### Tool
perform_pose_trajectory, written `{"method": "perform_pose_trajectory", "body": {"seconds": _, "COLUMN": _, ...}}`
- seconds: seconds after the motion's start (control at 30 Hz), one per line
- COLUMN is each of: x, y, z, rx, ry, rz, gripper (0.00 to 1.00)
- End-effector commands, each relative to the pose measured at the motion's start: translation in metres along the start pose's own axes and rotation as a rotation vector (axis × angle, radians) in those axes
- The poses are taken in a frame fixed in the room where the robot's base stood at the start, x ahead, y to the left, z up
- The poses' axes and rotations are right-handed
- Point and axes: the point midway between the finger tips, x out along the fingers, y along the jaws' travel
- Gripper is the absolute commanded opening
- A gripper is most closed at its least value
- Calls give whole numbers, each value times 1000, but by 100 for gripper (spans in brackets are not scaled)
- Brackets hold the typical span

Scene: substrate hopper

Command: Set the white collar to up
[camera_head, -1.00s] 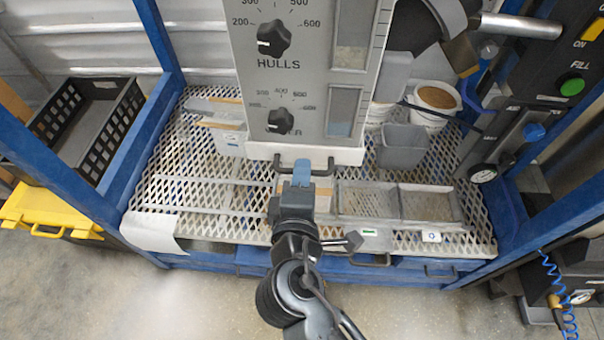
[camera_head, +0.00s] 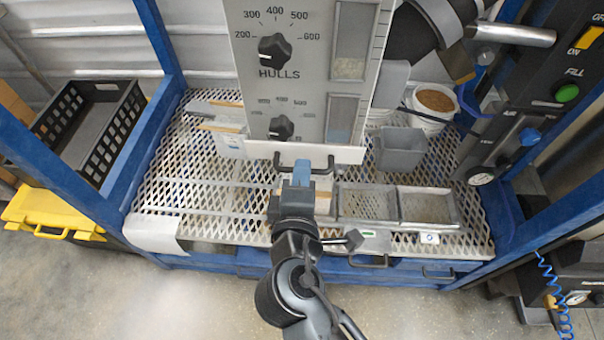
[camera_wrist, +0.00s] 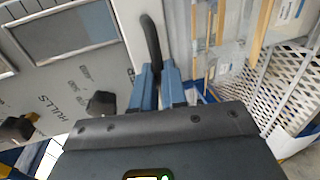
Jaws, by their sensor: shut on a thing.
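The white collar (camera_head: 345,155) is a pale band around the bottom of the grey hopper panel (camera_head: 312,90), just below the lower knob (camera_head: 281,127). A dark bar handle (camera_head: 325,167) sticks out from its front. In the head view, my gripper (camera_head: 301,168) is at the middle of this handle. In the wrist view, the blue fingers of my gripper (camera_wrist: 158,80) are closed around the dark handle (camera_wrist: 150,40), beside the white collar (camera_wrist: 127,18). The fingers hide part of the handle.
Below the collar is a white mesh deck (camera_head: 200,190). Shallow trays (camera_head: 428,207) and a grey bin (camera_head: 402,148) stand to its right. Blue frame posts (camera_head: 160,40) flank the deck. A control box (camera_head: 545,80) is at right.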

Motion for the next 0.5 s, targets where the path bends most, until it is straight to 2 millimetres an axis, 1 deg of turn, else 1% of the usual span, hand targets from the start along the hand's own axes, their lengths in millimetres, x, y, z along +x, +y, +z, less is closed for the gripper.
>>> {"method": "perform_pose_trajectory", "body": {"seconds": 0.03, "x": -3, "y": 14, "z": 0, "rx": 2, "ry": -1, "rz": 4, "gripper": 0}}
{"method": "perform_pose_trajectory", "body": {"seconds": 0.1, "x": -4, "y": 20, "z": 0, "rx": 2, "ry": -1, "rz": 4, "gripper": 0}}
{"method": "perform_pose_trajectory", "body": {"seconds": 0.4, "x": -4, "y": 21, "z": 0, "rx": 2, "ry": 0, "rz": 8, "gripper": 0}}
{"method": "perform_pose_trajectory", "body": {"seconds": 0.43, "x": -4, "y": 22, "z": 0, "rx": 2, "ry": 0, "rz": 9, "gripper": 13}}
{"method": "perform_pose_trajectory", "body": {"seconds": 0.5, "x": -4, "y": 22, "z": 0, "rx": 2, "ry": 0, "rz": 9, "gripper": 20}}
